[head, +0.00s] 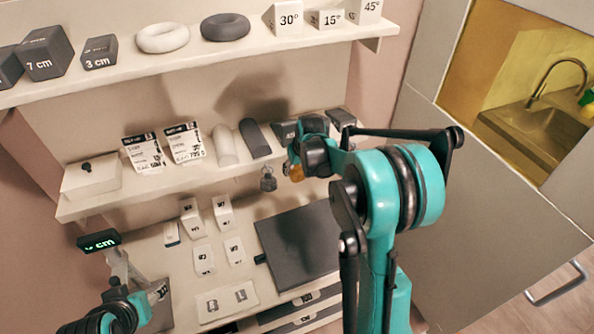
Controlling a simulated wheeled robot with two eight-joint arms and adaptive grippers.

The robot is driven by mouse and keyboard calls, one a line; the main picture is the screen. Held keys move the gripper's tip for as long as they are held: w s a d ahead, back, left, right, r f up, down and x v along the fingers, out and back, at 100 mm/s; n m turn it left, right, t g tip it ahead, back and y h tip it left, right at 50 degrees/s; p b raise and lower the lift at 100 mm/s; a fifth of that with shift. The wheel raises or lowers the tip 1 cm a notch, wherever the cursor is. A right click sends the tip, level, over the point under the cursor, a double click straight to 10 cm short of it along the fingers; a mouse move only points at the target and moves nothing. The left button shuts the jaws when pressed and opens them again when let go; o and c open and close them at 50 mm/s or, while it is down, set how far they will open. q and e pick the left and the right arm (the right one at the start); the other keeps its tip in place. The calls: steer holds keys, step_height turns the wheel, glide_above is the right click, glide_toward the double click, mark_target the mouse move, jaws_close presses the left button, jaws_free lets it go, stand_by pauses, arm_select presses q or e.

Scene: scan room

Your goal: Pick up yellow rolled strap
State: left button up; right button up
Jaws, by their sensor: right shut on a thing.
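The yellow rolled strap (296,173) shows as a small orange-yellow patch at the fingertips of my right gripper (298,160), in front of the middle shelf. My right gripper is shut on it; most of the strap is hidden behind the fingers. The gripper is just in front of the shelf's right half, near some dark blocks. Part of my left arm (118,308) shows at the lower left corner, far from the strap; its finger state cannot be made out.
The middle shelf (95,207) carries a white box (92,176), printed cards (144,153) and rolls (225,145). The upper shelf holds rings and labelled blocks. A small dark tag (268,180) hangs near the gripper. Below are white blocks and a dark panel (298,243). A stand with a green display (99,240) is lower left.

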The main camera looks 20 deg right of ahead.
steer(key=s+a+r, duration=0.1)
steer(key=s, duration=1.7)
steer(key=shift+p, duration=0.3)
